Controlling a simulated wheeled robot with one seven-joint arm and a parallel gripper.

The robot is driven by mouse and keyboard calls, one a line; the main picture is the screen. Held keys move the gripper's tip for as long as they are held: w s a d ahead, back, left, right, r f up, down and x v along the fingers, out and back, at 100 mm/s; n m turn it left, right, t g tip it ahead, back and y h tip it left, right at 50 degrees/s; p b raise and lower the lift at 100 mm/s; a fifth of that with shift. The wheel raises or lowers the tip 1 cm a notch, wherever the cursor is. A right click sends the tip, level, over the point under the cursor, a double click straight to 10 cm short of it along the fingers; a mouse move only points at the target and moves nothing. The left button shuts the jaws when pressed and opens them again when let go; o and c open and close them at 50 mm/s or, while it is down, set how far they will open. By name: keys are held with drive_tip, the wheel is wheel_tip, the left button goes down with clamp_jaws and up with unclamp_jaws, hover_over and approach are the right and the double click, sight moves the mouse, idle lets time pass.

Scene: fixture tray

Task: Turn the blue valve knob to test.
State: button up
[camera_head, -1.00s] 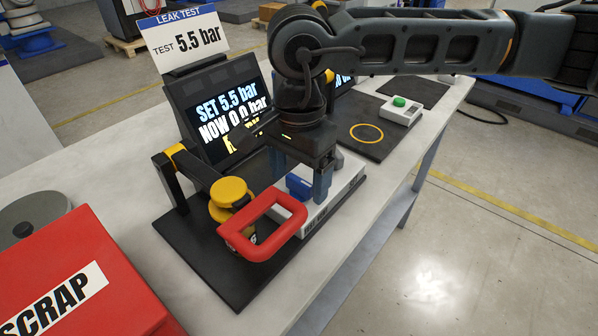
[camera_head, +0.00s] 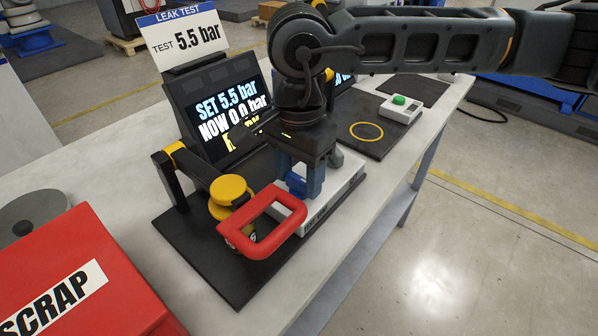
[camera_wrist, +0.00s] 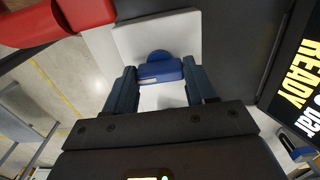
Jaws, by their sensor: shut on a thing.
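The blue valve knob (camera_head: 296,185) is on a white block (camera_head: 347,181) on the dark fixture plate, partly hidden by my gripper. In the wrist view the knob (camera_wrist: 160,71) shows between my fingers as a round blue hub with a bar across it. My gripper (camera_head: 304,187) points down from above and is shut on the knob. In the wrist view the gripper (camera_wrist: 160,80) has one finger at each end of the bar. The markings around the knob are hidden. The screen (camera_head: 228,112) reads SET 5.5 bar, NOW 0.0 bar.
A red loop handle (camera_head: 262,222) with a yellow clamp (camera_head: 230,191) stands close to the left of my gripper. A red SCRAP box (camera_head: 85,280) is at the lower left. A green button box (camera_head: 400,110) is to the right.

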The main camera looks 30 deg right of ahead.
drive_tip(key=shift+f+m+b, duration=0.15)
drive_tip(key=shift+m+b, duration=0.15)
drive_tip(key=shift+b, duration=0.15)
drive_tip(key=shift+f+m+b, duration=0.15)
drive_tip(key=shift+m+b, duration=0.35)
drive_tip(key=shift+b, duration=0.35)
drive_tip(key=m+b, duration=0.2)
drive_tip(key=b, duration=0.1)
drive_tip(key=m+b, duration=0.3)
drive_tip(key=b, duration=0.1)
drive_tip(key=shift+m, duration=0.4)
drive_tip(key=shift+r+m+b, duration=0.2)
drive_tip(key=shift+m+b, duration=1.1)
drive_tip(key=shift+b, duration=0.1)
drive_tip(key=shift+r, duration=0.1)
drive_tip(key=o, duration=1)
drive_tip(key=shift+o, duration=0.2)
